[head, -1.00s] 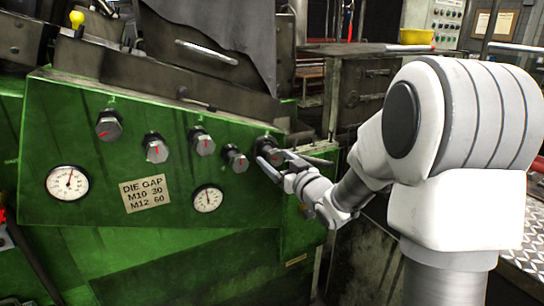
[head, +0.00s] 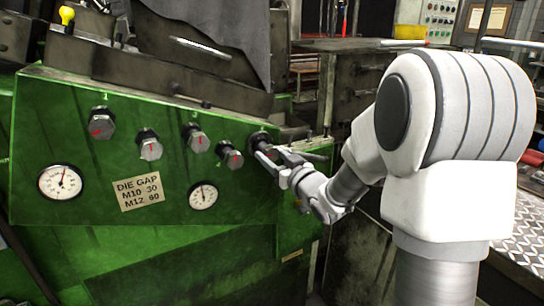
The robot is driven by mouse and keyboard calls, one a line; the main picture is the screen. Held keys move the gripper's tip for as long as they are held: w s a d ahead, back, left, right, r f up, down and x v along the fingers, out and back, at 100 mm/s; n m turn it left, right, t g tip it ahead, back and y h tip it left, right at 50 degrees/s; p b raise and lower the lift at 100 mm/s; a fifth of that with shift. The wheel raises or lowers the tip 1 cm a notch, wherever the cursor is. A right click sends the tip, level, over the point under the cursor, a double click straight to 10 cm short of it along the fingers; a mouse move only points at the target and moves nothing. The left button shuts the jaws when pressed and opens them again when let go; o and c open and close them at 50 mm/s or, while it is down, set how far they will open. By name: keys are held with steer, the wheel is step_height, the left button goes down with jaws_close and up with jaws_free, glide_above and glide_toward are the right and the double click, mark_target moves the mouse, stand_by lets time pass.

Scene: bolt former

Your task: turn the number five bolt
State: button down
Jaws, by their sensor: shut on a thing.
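The green panel (head: 95,215) carries a row of hex-headed bolts. The rightmost bolt (head: 258,138), fifth from the left, is dark and partly hidden by my gripper. My gripper (head: 268,152) reaches it from the right and is shut on its head. The red mark on this bolt cannot be made out. The first bolt (head: 101,123), second bolt (head: 149,148), third bolt (head: 197,140) and fourth bolt (head: 230,155) show red marks on their faces.
Two round gauges, a left one (head: 60,182) and a right one (head: 203,196), flank a DIE GAP label (head: 139,192). A grey cloth (head: 225,35) hangs above the panel. My white arm fills the right side. A dark cabinet (head: 352,100) stands behind it.

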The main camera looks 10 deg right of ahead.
steer(key=shift+f+b, duration=0.1)
steer(key=shift+b, duration=0.45)
steer(key=shift+f+n+b, duration=0.1)
steer(key=shift+n+b, duration=0.7)
steer(key=shift+b, duration=0.05)
steer(key=n+b, duration=0.2)
steer(key=b, duration=0.1)
steer(key=n+b, duration=0.3)
steer(key=b, duration=0.1)
steer(key=shift+d+r+n, duration=0.1)
steer(key=shift+r+n, duration=0.1)
steer(key=shift+n, duration=0.2)
steer(key=shift+r, duration=0.1)
steer(key=shift+c, duration=1.2)
jaws_free()
